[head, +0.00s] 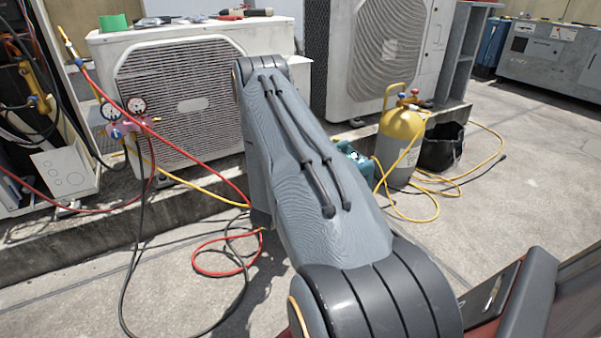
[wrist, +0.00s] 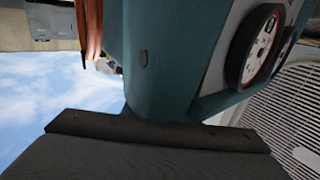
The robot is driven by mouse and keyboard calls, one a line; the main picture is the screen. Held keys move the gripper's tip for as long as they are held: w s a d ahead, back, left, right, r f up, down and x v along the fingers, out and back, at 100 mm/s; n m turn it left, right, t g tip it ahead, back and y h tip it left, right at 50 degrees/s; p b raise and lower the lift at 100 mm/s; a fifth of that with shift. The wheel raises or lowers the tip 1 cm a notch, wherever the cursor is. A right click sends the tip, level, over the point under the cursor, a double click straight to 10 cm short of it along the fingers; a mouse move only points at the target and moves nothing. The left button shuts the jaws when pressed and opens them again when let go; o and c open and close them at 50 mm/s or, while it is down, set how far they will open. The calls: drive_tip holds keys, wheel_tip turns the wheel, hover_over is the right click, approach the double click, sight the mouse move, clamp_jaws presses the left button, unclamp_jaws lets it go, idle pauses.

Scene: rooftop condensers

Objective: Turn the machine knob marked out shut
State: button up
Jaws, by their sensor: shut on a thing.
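A teal machine (head: 352,161) stands on the ground between the condensers and the gas cylinder, mostly hidden behind my arm in the head view. In the wrist view the teal machine body (wrist: 165,60) fills the middle, sideways and very close. A round gauge with a dark rim (wrist: 258,45) sits on its face at the right. My gripper (wrist: 157,136) shows as a dark grey edge along the bottom, right up against the machine. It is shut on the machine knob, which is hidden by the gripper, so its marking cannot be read. The head view hides my gripper.
A yellow-topped gas cylinder (head: 402,145) and a black bucket (head: 442,147) stand right of the machine. A gauge manifold (head: 127,122) hangs at left by a condenser (head: 180,85). Red, yellow and black hoses (head: 215,272) lie across the concrete.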

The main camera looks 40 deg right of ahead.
drive_tip(key=m+g+b, duration=0.1)
drive_tip(key=m+g, duration=0.1)
drive_tip(key=g, duration=0.2)
drive_tip(key=m+g+h+b, duration=0.1)
drive_tip(key=m+g+b, duration=0.1)
drive_tip(key=m+g, duration=0.1)
drive_tip(key=shift+w+f+m+g+b, duration=0.2)
drive_tip(key=shift+m+g+b, duration=0.1)
drive_tip(key=shift+g, duration=0.5)
drive_tip(key=m+g+y+b, duration=0.1)
drive_tip(key=m+g+b, duration=0.2)
drive_tip(key=g, duration=0.2)
drive_tip(key=shift+b, duration=0.3)
drive_tip(key=shift+s+r+m+g+y+b, duration=0.1)
drive_tip(key=shift+m+g+y+b, duration=0.2)
drive_tip(key=shift+m+g+b, duration=0.3)
drive_tip(key=shift+r, duration=0.1)
drive_tip(key=o, duration=1)
drive_tip(key=shift+o, duration=0.2)
drive_tip(key=shift+p+v, duration=1.25)
drive_tip(key=shift+v, duration=2.65)
